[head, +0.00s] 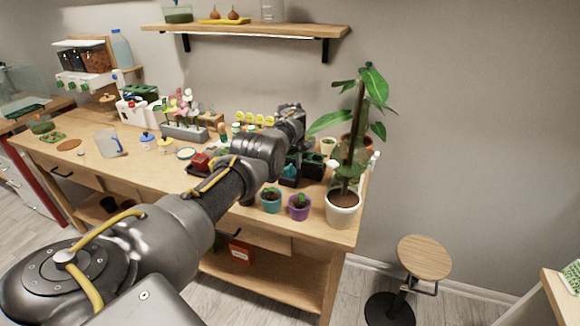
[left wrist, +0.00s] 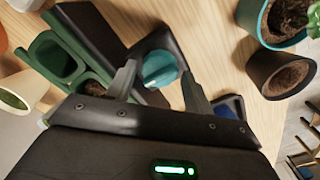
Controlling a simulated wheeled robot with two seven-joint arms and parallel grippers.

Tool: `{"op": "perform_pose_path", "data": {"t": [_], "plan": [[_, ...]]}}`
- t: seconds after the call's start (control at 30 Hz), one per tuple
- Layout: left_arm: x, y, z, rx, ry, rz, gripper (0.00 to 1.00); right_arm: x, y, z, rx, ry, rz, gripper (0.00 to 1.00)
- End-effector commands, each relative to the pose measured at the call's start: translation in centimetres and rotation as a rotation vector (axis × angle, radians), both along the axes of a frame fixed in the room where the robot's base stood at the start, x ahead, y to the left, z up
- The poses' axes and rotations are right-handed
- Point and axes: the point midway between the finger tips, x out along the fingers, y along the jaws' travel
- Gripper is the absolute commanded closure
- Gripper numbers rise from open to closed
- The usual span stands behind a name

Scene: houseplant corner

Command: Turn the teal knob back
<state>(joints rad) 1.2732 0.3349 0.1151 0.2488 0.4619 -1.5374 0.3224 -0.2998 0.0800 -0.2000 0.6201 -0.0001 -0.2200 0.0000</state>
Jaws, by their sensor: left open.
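The teal knob (left wrist: 161,69) is round and sits on a dark block (left wrist: 151,42). In the head view, the teal knob (head: 290,170) shows low on the right part of the bench, beyond my left forearm. My left gripper (left wrist: 160,77) is open, with one finger on each side of the knob in the left wrist view. I cannot tell whether the fingers touch it. In the head view the left arm reaches across the bench and its wrist is above the knob; the fingers are hard to make out. My right gripper is in neither view.
Dark green planters (left wrist: 55,55) lie close left of the knob in the left wrist view. A teal pot (head: 271,205), a purple pot (head: 299,212) and a large white pot (head: 342,215) stand near the bench's front right. A wall shelf (head: 245,30) hangs above.

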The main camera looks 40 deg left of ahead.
Motion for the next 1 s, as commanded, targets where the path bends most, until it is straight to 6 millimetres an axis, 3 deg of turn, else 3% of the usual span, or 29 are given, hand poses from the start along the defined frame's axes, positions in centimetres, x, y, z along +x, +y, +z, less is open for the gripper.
{"op": "perform_pose_path", "data": {"t": [0.1, 0.3, 0.5, 1.0], "plan": [[0.1, -0.1, 2.5, 0.001, -0.004, -0.001, 0.48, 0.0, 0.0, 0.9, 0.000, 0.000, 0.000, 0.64], [0.2, -0.1, 6.2, 0.001, -0.004, 0.000, 0.48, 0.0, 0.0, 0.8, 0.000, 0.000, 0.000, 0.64], [0.1, -0.1, 9.0, -0.001, -0.002, -0.002, 0.48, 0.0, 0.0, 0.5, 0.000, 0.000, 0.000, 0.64], [0.1, -0.1, 9.9, -0.001, 0.000, -0.001, 0.48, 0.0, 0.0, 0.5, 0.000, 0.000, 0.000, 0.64]]}}
